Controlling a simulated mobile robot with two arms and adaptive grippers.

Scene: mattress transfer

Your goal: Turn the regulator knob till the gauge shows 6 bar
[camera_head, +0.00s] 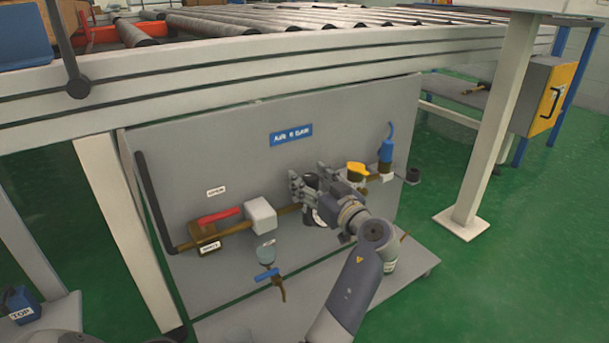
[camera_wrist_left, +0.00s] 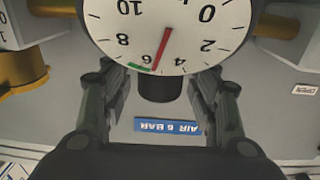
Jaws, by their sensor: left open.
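The regulator knob (camera_head: 311,180) is dark and sits on the brass pipe line of the grey panel. In the left wrist view the knob (camera_wrist_left: 160,88) shows partly, its top hidden behind the gauge. The round white gauge (camera_wrist_left: 170,22) appears upside down there, its upper part cut off. Its red needle points between 4 and 6, nearer the 6 and short of the green mark. In the head view the gauge is mostly hidden by my gripper. My left gripper (camera_head: 309,184) is open, one finger on each side of the knob, with gaps visible in the wrist view.
Along the pipe are a red-handled valve (camera_head: 220,215), a white block (camera_head: 260,216), a yellow part (camera_head: 356,174) and a blue-topped fitting (camera_head: 386,152). A blue drain tap (camera_head: 267,275) hangs below. The roller conveyor (camera_head: 250,50) overhangs the panel. Green floor is free at right.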

